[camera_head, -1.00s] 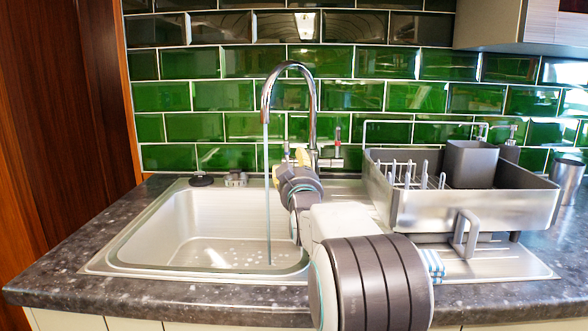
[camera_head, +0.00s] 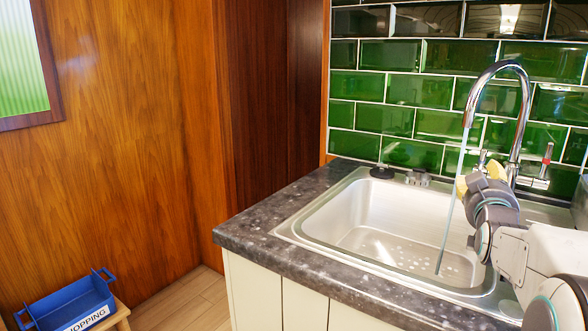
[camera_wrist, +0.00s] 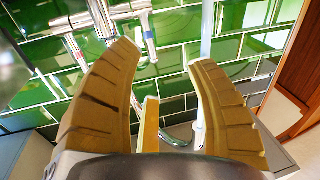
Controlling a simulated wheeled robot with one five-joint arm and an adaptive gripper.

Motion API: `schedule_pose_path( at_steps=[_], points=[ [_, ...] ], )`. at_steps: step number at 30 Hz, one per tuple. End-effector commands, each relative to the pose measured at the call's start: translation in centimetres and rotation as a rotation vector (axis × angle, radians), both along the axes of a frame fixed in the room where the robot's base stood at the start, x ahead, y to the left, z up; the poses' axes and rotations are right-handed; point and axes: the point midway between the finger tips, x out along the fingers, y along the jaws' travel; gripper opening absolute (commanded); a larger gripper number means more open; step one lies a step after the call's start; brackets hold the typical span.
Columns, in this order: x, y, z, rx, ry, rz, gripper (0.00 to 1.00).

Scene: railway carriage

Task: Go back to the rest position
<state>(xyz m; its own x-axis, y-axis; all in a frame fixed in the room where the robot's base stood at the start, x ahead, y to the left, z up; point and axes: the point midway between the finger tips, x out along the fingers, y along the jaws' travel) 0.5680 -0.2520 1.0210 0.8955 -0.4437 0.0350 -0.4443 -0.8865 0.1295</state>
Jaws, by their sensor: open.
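My gripper (camera_head: 464,182) shows in the head view with yellow fingers, in front of the tap and above the right part of the sink. Chrome tap parts (camera_wrist: 140,12) also show beyond the fingers in the wrist view. Part of my arm is cut off at the right edge of the head view.
The steel sink (camera_head: 345,205) is set in a dark speckled worktop (camera_head: 262,232) over cream cupboards. A black plug (camera_head: 382,172) lies at its back left. A blue basket (camera_head: 75,305) marked SHOPPING sits on a wooden stand at lower left. Floor (camera_head: 190,300) is visible beside it.

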Motion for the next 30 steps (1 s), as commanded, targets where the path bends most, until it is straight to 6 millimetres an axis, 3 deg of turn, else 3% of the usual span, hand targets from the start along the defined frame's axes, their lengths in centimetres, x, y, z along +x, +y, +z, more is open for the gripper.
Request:
schedule_pose_path(
  at_steps=[1, 3, 11, 17, 21, 30],
  points=[
    [-0.3, 1.3, 1.4, 0.02, 0.031, 0.019, 0.51],
    [-1.0, 3.2, 1.9, 0.058, 0.095, 0.045, 0.51],
    [-6.2, 11.5, 2.2, 0.204, 0.397, 0.153, 0.51],
    [-12.8, 17.3, 2.2, 0.293, 0.648, 0.224, 0.51],
    [-18.4, 20.6, 2.2, 0.341, 0.825, 0.263, 0.51],
    [-28.8, 24.3, 2.3, 0.393, 1.126, 0.306, 0.51]
  ],
)
